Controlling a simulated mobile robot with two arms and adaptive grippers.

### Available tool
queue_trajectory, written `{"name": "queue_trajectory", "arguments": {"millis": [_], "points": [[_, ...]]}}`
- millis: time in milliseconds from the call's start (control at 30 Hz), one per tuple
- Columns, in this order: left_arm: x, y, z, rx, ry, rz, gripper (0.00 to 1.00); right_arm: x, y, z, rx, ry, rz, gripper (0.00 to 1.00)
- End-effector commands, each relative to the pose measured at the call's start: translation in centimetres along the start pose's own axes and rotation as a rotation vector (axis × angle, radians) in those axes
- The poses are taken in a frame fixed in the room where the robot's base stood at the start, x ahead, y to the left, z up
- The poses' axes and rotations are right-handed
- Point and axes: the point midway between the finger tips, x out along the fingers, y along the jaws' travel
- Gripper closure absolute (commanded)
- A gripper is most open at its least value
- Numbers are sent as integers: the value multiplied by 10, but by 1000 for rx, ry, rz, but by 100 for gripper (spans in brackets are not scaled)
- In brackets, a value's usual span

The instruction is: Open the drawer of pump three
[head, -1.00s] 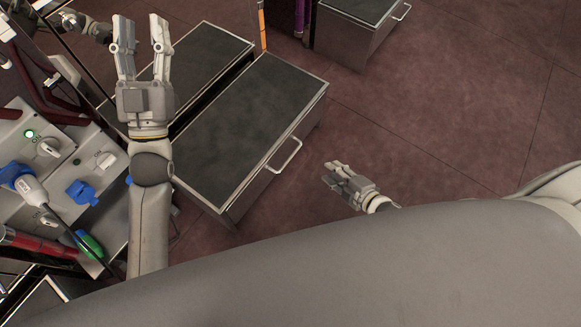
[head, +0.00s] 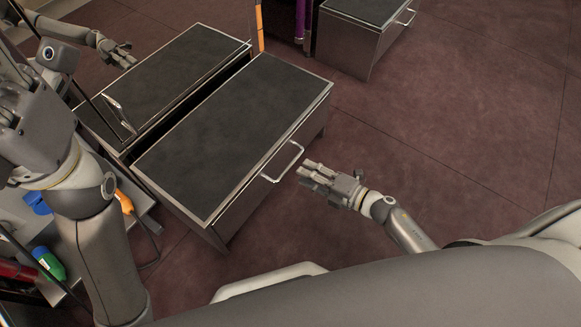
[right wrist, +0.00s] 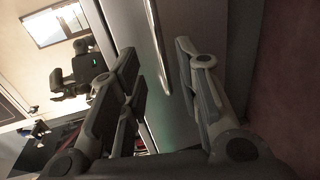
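A low metal cabinet with a dark top (head: 235,130) stands in the middle of the head view. Its drawer front faces right and carries a silver bar handle (head: 291,163); the drawer looks shut. My right gripper (head: 306,172) is just right of the handle, pointing at it. In the right wrist view its fingers (right wrist: 160,65) are spread, and the handle (right wrist: 158,50) shows in the gap between them, before the grey drawer front (right wrist: 150,100). I see no contact. My left gripper (head: 25,115) is at the left edge, its fingertips partly cut off.
A second dark-topped cabinet (head: 360,45) with a handle stands at the top right. A similar cabinet shape and arm behind the middle cabinet look like a reflection. Pump equipment with a green connector (head: 48,263) is at lower left. The reddish floor (head: 450,130) on the right is clear.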

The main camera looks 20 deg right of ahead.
Motion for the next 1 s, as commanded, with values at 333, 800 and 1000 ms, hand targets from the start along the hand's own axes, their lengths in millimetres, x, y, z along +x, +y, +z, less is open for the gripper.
{"name": "queue_trajectory", "arguments": {"millis": [333,800,1000], "points": [[8,4,-11,9,65,25,60,59,-2,1,1,-2,1,69],[12,5,-13,11,73,30,60,68,-1,0,3,-1,-2,74],[12,5,-12,10,73,30,60,68,-1,0,3,-2,-2,100]]}}
